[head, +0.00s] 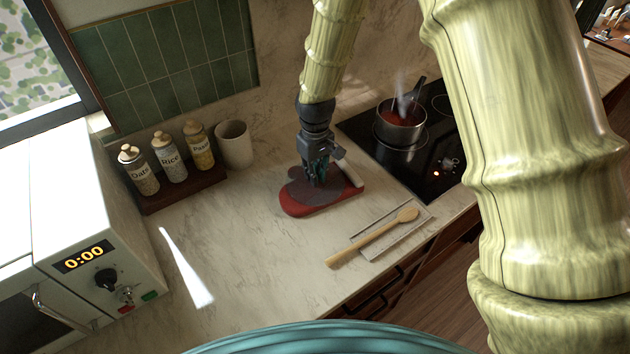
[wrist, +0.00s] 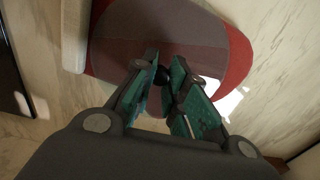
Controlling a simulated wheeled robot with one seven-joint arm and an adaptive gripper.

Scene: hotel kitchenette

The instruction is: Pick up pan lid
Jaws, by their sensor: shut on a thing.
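The pan lid (head: 303,192) is a dark, see-through disc over a red mat (head: 298,210) on the counter. In the wrist view the lid (wrist: 195,30) looks greyish, with the red mat (wrist: 240,65) showing around and through it. My gripper (head: 316,180) points down over the lid. In the wrist view its green-padded fingers (wrist: 165,74) are shut on the lid's small black knob (wrist: 161,76). I cannot tell whether the lid touches the mat or is slightly above it.
A pale bar (head: 346,168) lies close beside my gripper on the right. A steaming pot (head: 400,128) stands on the black cooktop (head: 420,165). A wooden spoon (head: 375,237) lies in front. The front-left counter is clear.

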